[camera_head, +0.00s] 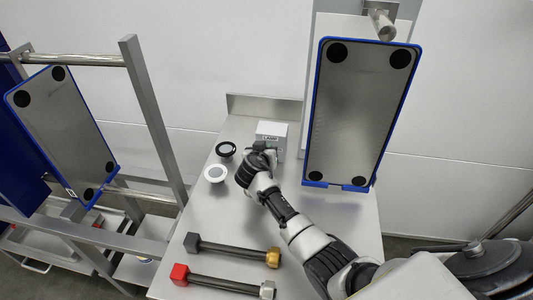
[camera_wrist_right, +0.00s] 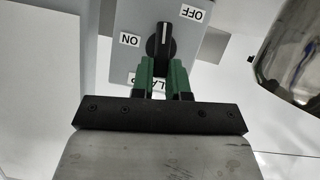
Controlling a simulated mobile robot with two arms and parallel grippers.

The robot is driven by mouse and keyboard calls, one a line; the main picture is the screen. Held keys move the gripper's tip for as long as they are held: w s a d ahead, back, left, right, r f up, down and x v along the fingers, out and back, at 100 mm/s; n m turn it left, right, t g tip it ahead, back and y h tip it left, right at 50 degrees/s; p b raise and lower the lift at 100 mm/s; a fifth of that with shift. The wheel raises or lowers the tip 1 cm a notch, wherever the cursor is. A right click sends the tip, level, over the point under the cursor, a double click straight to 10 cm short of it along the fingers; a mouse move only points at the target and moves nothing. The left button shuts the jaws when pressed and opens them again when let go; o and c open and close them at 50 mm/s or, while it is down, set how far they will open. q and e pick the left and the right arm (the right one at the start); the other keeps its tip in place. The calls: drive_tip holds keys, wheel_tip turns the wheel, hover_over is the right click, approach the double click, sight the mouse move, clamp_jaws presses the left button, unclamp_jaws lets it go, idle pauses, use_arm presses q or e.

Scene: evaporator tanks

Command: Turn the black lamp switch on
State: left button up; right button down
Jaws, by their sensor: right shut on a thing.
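The lamp switch is a black knob (camera_wrist_right: 162,42) on the front of a grey box (camera_head: 270,131). In the right wrist view its white line points up the picture, between the ON label (camera_wrist_right: 130,40) at left and the OFF label (camera_wrist_right: 192,12) at upper right. A lamp label (camera_wrist_right: 148,80) is partly hidden by the fingers. My right gripper (camera_wrist_right: 163,70) has green fingertips on either side of the knob's lower part, shut on it. In the head view my right gripper (camera_head: 262,153) is at the box and hides the knob. My left gripper is not in view.
A black ring-shaped part (camera_head: 226,149) and a white one (camera_head: 215,173) lie left of the gripper on the steel table (camera_head: 205,215). Two bars, one black-and-gold (camera_head: 233,250) and one red-ended (camera_head: 223,282), lie nearer. A blue-framed panel (camera_head: 361,112) stands close on the right.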

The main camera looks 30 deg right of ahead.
drive_tip(key=b, duration=0.1)
drive_tip(key=n+h+b, duration=0.1)
drive_tip(key=n+b, duration=0.1)
drive_tip(key=shift+w+a+f+g, duration=0.25)
drive_tip(key=shift+a+f+g, duration=0.05)
drive_tip(key=shift+a+g, duration=0.1)
drive_tip(key=shift+w+n+h+b, duration=0.1)
drive_tip(key=shift+n+h+b, duration=0.4)
drive_tip(key=shift+n, duration=0.2)
drive_tip(key=c, duration=1.1)
unclamp_jaws()
drive_tip(key=b+v, duration=0.1)
drive_tip(key=v, duration=0.8)
drive_tip(key=shift+a+r, duration=0.1)
drive_tip(key=shift+a, duration=0.3)
drive_tip(key=shift+s+a+r, duration=0.25)
drive_tip(key=shift+s+a, duration=0.1)
drive_tip(key=shift+s, duration=0.15)
